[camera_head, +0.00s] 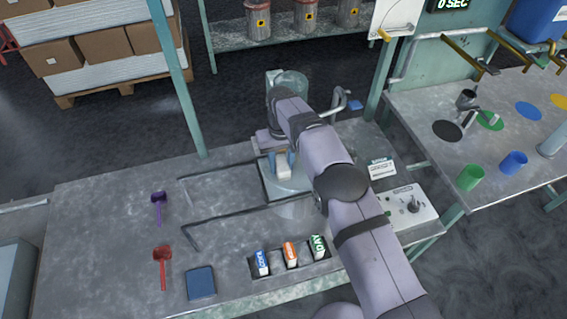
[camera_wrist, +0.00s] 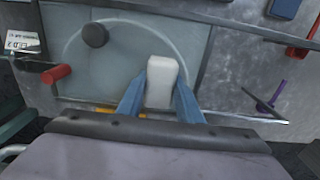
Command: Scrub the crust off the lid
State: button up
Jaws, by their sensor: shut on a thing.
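My gripper (camera_wrist: 158,92) has two blue fingers shut on a white block (camera_wrist: 161,72), one finger on each side. In the head view my gripper (camera_head: 280,163) holds the block over a pale grey-blue plate (camera_head: 271,192), which looks like the lid. In the wrist view this plate (camera_wrist: 60,25) carries a large faint round outline, and the block is over its edge. A dark round knob or lump (camera_wrist: 95,35) is on the plate. I cannot make out the crust or whether the block touches the surface. My arm hides part of the plate in the head view.
A rack with blue, orange and green labelled blocks (camera_head: 290,255) is at the front. A blue pad (camera_head: 200,282), red tool (camera_head: 162,264) and purple tool (camera_head: 158,207) lie left. Dark rails (camera_head: 245,214) cross the bench. A control box (camera_head: 408,204) stands right.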

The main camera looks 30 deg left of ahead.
aim_at(271, 175)
jog(key=shift+s+a+f, duration=0.1)
jog(key=shift+s+a, duration=1.1)
jog(key=shift+s, duration=0.15)
notch_tip(271, 175, up, 6)
jog(key=p, duration=0.4)
jog(key=shift+w+r, duration=0.15)
jog(key=shift+r, duration=0.05)
notch_tip(271, 175, up, 3)
jog(key=p, duration=0.3)
jog(key=shift+f, duration=0.1)
dwell(0.4)
